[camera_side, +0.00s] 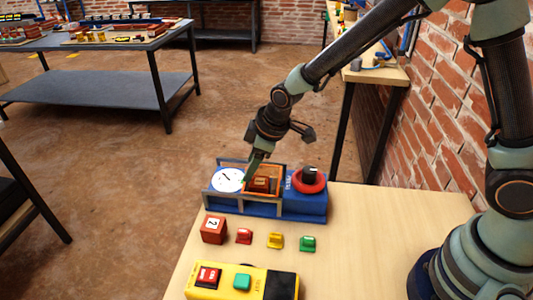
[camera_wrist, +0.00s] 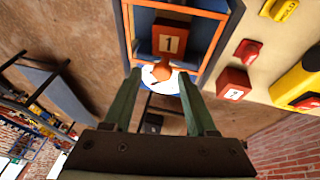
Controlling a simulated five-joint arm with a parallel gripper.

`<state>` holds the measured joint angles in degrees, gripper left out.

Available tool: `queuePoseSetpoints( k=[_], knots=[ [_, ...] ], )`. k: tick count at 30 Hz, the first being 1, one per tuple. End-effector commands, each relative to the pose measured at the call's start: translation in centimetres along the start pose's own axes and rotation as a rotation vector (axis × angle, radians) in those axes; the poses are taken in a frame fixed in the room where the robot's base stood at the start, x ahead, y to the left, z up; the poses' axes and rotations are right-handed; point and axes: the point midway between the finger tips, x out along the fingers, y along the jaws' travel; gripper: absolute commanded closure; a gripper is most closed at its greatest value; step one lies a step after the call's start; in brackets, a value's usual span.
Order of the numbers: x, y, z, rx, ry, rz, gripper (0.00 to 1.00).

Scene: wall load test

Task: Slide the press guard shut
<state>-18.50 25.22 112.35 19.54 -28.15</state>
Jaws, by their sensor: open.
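The press is a blue box (camera_side: 305,207) at the table's far edge. What looks like the press guard is an orange frame (camera_side: 281,168) in its middle section; it also shows in the wrist view (camera_wrist: 206,14). A red block marked 1 (camera_side: 263,184) is inside the frame, seen also in the wrist view (camera_wrist: 170,43). My gripper (camera_side: 252,174) is at the left side of the frame, by a white dial (camera_side: 226,181). In the wrist view my gripper (camera_wrist: 160,74) is open, with an orange knob (camera_wrist: 162,69) between its fingertips. I cannot tell whether they touch it.
A black knob with a red ring (camera_side: 309,184) is at the box's right. In front are a red cube marked 2 (camera_side: 212,230), small red (camera_side: 244,236), yellow (camera_side: 275,240) and green (camera_side: 307,243) pieces, and a yellow control box (camera_side: 225,290).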

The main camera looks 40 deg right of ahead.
Motion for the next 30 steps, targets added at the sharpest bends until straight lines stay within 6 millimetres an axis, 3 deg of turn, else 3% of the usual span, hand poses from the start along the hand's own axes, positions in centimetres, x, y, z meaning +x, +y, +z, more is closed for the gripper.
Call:
queuePoseSetpoints(
  k=[21, 30],
  knots=[
    [-4.8, 1.0, -1.8, 0.000, 0.002, 0.001, 0.43],
    [-5.5, 1.1, -2.0, 0.000, 0.000, 0.000, 0.43]
  ],
)
